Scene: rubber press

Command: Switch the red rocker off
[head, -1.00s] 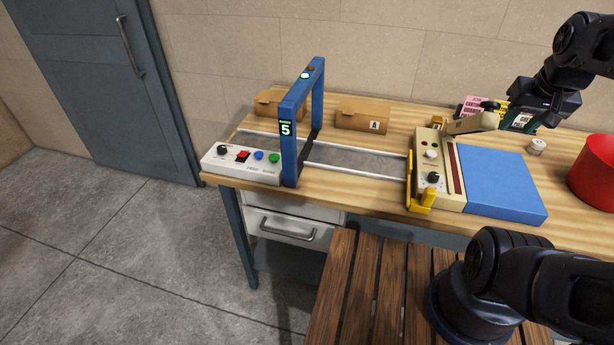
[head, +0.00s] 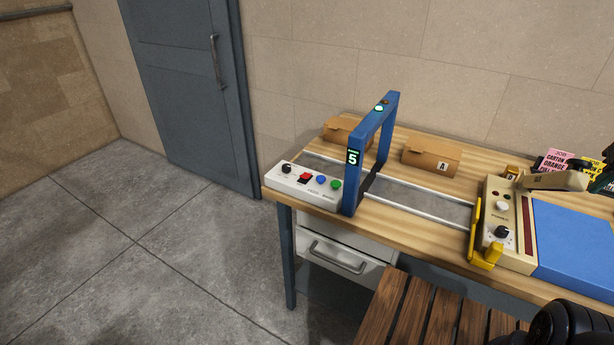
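The red rocker (head: 305,178) sits on a white control box (head: 321,196) at the left front end of the workbench. A black knob (head: 286,169) is to its left; a blue button (head: 321,180) and a green button (head: 336,184) are to its right. The rocker is too small to tell which side is pressed. My gripper (head: 609,155) shows only as a dark part at the right edge, far from the rocker; its fingers cannot be made out. Nothing covers the rocker.
A blue gate (head: 385,128) showing "5" stands right beside the control box. Two cardboard boxes (head: 431,156) are behind the rails. A beige press unit (head: 500,219) with yellow brackets and a blue pad (head: 580,245) is to the right. The floor (head: 150,250) left of the bench is clear.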

